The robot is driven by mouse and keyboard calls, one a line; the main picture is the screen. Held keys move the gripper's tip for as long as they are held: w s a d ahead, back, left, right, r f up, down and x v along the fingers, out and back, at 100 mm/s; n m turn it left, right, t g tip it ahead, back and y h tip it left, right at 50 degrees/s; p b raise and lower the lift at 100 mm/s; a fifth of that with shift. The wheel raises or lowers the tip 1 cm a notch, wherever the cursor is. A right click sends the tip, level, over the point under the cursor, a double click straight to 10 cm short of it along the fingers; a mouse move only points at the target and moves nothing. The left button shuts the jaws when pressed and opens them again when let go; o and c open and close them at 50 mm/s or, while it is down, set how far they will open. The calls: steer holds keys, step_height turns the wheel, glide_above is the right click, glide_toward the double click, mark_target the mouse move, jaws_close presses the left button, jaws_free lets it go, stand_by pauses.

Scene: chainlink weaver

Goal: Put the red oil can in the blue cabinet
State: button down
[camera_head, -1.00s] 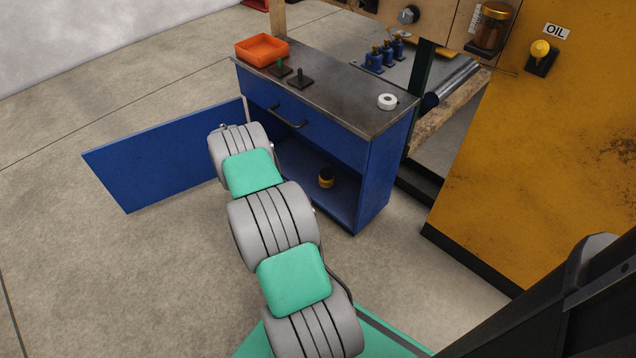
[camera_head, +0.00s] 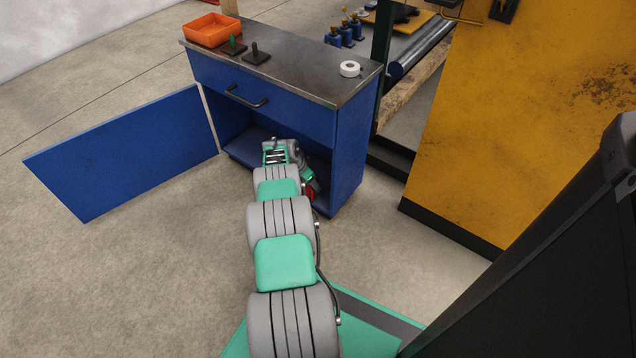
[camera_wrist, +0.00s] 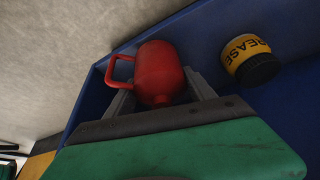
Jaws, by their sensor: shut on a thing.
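The red oil can (camera_wrist: 160,72) is between the fingers of my gripper (camera_wrist: 160,92) in the wrist view, with its handle to the left. My gripper is shut on it. In the head view a small red part of the can (camera_head: 311,190) shows beside my wrist, at the open front of the blue cabinet (camera_head: 348,150). The cabinet's door (camera_head: 125,155) stands wide open to the left. In the wrist view the can is over the blue cabinet floor (camera_wrist: 205,40); I cannot tell whether it touches it. My fingertips are hidden in the head view.
A yellow and black grease tin (camera_wrist: 248,60) stands in the cabinet, close to the right of the can. The cabinet top (camera_head: 290,65) holds an orange tray (camera_head: 212,30) and a white tape roll (camera_head: 350,68). A yellow panel (camera_head: 520,120) stands to the right.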

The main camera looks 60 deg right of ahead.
steer(key=d+b, duration=0.1)
steer(key=s+d+b, duration=0.1)
steer(key=d+f+b, duration=0.1)
steer(key=d, duration=0.1)
steer(key=shift+s+d+b, duration=0.1)
steer(key=shift+s+b, duration=0.2)
steer(key=shift+s, duration=0.1)
steer(key=shift+f, duration=0.3)
steer(key=shift+r, duration=0.15)
steer(key=shift+c, duration=1.6)
jaws_free()
steer(key=shift+f, duration=0.25)
steer(key=shift+r, duration=0.15)
